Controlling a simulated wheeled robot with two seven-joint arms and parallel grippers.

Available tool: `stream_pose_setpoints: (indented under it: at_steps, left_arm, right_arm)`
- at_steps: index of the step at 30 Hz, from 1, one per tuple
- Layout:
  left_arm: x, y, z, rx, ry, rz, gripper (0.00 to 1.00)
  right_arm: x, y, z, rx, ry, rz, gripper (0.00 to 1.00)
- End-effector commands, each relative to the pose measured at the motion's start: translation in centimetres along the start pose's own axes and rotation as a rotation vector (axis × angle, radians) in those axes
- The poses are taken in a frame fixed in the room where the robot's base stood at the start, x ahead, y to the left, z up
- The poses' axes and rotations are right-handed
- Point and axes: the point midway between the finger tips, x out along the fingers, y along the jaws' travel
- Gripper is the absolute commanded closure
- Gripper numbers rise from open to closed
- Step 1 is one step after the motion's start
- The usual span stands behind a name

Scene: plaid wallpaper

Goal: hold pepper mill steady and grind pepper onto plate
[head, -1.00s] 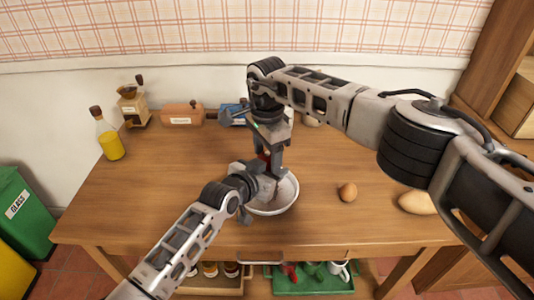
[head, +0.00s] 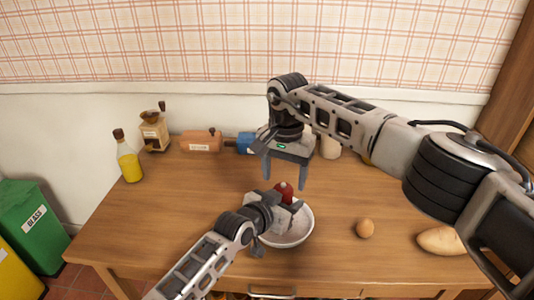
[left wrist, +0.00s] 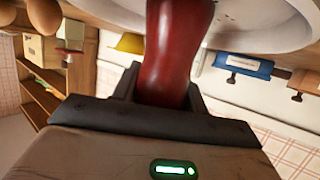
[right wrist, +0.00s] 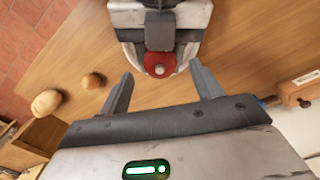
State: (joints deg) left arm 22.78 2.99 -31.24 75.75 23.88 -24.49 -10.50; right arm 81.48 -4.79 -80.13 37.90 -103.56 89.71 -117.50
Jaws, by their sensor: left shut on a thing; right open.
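The red pepper mill (head: 284,190) stands over the white plate (head: 300,236), which looks bowl-like. My left gripper (head: 283,212) is shut on the mill; the left wrist view shows the mill's dark red body (left wrist: 178,50) between the fingers, with the plate's pale rim (left wrist: 245,25) beside it. My right gripper (head: 285,183) is open and empty, above and behind the mill. In the right wrist view the mill's red top (right wrist: 158,66) lies beyond the spread fingertips, apart from them. The mill's lower part is hidden by my left gripper in the head view.
At the table's back left are a yellow oil bottle (head: 129,160), a coffee grinder (head: 154,130), an orange-brown box (head: 201,142) and a blue box (head: 245,143). The table's left side is clear.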

Motion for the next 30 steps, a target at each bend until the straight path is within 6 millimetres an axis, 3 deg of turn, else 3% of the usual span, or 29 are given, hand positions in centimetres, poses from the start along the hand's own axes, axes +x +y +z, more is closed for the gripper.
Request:
stream_pose_setpoints:
  at_steps: [13, 28, 30]
  left_arm:
    - [0.0, 0.0, -0.1, 0.0, 0.002, 0.001, 0.83]
    - [0.0, 0.0, -0.1, 0.0, 0.002, 0.0, 0.83]
    - [0.0, 0.0, -0.1, 0.0, 0.002, 0.0, 0.83]
  right_arm:
    - [-8.8, -0.2, 0.2, 0.009, 0.011, 0.005, 0.35]
    - [-7.4, -2.0, 5.0, 0.383, 0.396, 0.079, 0.35]
    - [-5.6, -1.6, 4.2, 0.393, 0.388, 0.081, 0.35]
